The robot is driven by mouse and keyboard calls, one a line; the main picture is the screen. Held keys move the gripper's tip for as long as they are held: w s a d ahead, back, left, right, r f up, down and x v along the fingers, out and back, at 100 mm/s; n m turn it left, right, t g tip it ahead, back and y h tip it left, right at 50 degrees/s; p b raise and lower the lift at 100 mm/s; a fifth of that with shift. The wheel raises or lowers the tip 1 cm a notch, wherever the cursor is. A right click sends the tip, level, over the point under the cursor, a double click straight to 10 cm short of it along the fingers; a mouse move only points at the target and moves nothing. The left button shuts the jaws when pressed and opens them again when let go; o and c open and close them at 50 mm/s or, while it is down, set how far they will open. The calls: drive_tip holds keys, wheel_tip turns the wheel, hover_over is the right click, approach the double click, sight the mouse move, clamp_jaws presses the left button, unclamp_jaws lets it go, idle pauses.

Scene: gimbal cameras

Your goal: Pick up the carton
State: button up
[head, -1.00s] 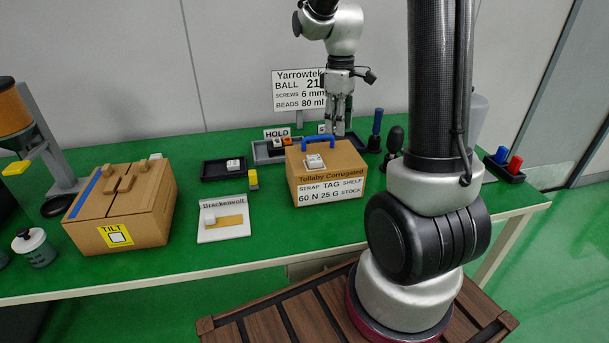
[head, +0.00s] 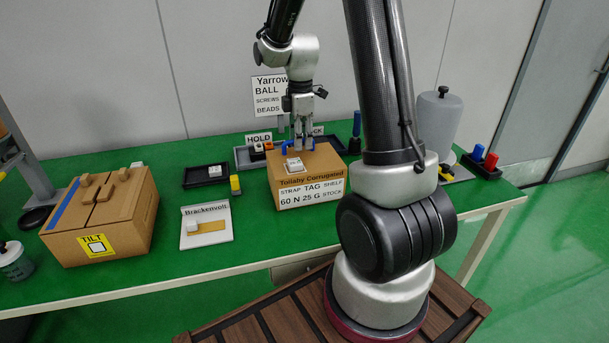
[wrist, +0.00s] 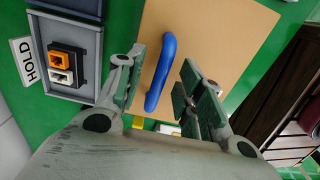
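A brown carton (head: 309,191) printed "Tollaby Corrugated" stands on the green bench, upright, with a white block (head: 294,165) on its top near the front. Its blue handle (wrist: 161,74) arches over the top and shows between my fingers in the wrist view. My gripper (head: 303,148) points down over the carton top, at the handle. In the wrist view my gripper (wrist: 162,82) is open, one finger on each side of the handle, with a gap on both sides. The head view partly hides the handle behind the fingers.
A second brown carton (head: 128,226) with a yellow "TILT" label stands at the left. Grey trays (wrist: 72,62), a black tray (head: 193,181) and a "Brackenvoll" board (head: 195,240) lie around the bench. A grey cylinder (head: 436,125) stands behind my arm.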

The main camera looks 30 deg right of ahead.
drive_tip(key=shift+f, duration=0.75)
clamp_jaws()
drive_tip(key=shift+w+r, duration=0.1)
drive_tip(key=shift+r, duration=0.05)
